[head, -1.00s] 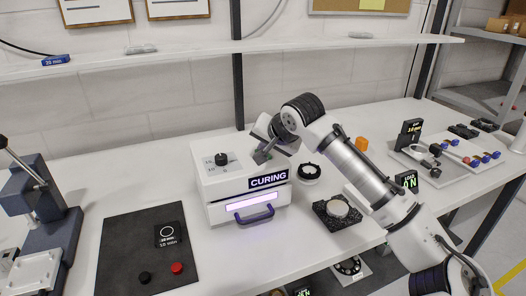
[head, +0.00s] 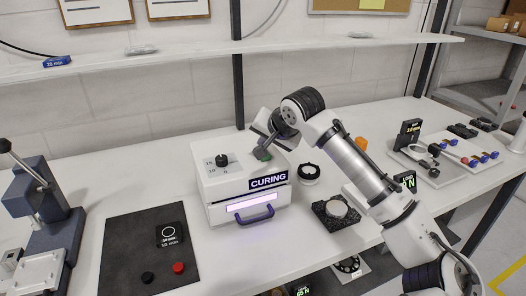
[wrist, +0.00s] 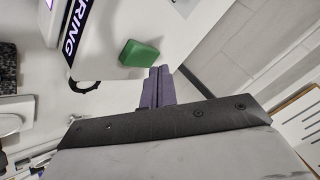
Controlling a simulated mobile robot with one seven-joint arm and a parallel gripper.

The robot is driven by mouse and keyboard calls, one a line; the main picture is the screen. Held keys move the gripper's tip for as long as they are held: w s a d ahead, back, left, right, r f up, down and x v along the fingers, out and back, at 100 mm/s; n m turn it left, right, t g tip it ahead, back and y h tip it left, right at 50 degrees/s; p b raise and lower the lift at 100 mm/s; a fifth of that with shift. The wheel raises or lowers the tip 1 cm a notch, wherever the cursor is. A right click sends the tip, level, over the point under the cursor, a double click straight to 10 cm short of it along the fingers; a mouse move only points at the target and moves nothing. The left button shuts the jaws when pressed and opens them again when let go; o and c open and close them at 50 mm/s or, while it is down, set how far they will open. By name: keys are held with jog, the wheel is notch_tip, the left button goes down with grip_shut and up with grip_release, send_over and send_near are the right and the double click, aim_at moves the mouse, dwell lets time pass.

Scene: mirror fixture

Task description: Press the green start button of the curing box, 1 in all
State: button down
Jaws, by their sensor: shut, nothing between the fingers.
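The white curing box (head: 218,188) stands on the bench with a dark "CURING" label, a glowing front strip and a purple handle. Its green start button (wrist: 139,53) is a raised block on the top, large in the wrist view. My gripper (head: 260,154) is shut and empty over the right part of the box top. In the wrist view the shut fingertips (wrist: 160,71) are just beside the button's near right corner. I cannot tell whether they touch it.
A black knob (head: 221,160) stands on the box's left top. A round black-rimmed part (head: 309,173) and a dark block with a disc (head: 337,211) are to its right. A dark mat (head: 120,250) lies at left. The shelf (head: 180,52) runs behind.

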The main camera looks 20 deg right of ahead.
jog(key=shift+r+p, duration=1.85)
jog(key=shift+r, duration=0.7)
jog(key=shift+f, duration=0.1)
